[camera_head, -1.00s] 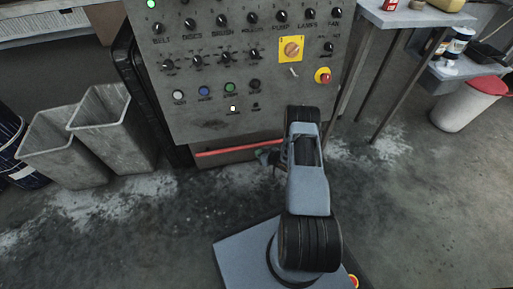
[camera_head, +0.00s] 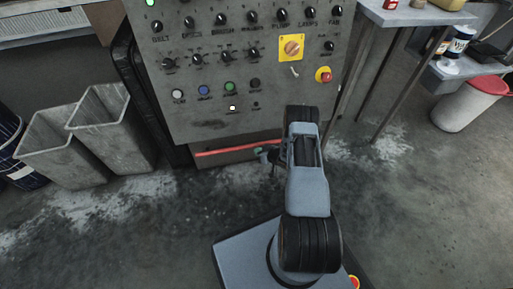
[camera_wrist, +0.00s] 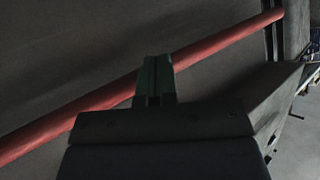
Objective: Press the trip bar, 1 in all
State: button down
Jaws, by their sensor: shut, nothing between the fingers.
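The trip bar is a red horizontal rod (camera_head: 228,150) low on the machine's front, under the control panel. In the wrist view the red bar (camera_wrist: 75,124) runs slanting from lower left to upper right. My gripper (camera_wrist: 155,62) is shut and empty, with its fingertips overlapping the bar in that view. I cannot tell whether they touch it. In the head view my gripper (camera_head: 266,153) is small and partly hidden by my arm, at the bar's right part. The bar's right end is hidden behind my arm there.
The grey control panel (camera_head: 215,90) with knobs, coloured buttons and a red stop button (camera_head: 324,75) stands above the bar. Two grey bins (camera_head: 115,130) stand at left. A table with thin legs (camera_head: 388,90) and a red-lidded white bin (camera_head: 470,105) are at right. The near floor is mostly clear.

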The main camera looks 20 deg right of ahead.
jog(key=shift+w+d+b, duration=0.1)
jog(key=shift+w+b, duration=0.35)
jog(key=shift+w, duration=0.25)
dwell(0.4)
jog(key=shift+s, duration=0.15)
jog(key=shift+s+a+p, duration=0.25)
jog(key=shift+s+p, duration=0.35)
jog(key=shift+s, duration=0.45)
jog(key=shift+s, duration=0.15)
jog(key=s+p, duration=0.1)
jog(key=s, duration=0.1)
jog(key=s+a+p, duration=0.1)
jog(key=s, duration=0.1)
jog(key=shift+s, duration=0.35)
dwell(0.6)
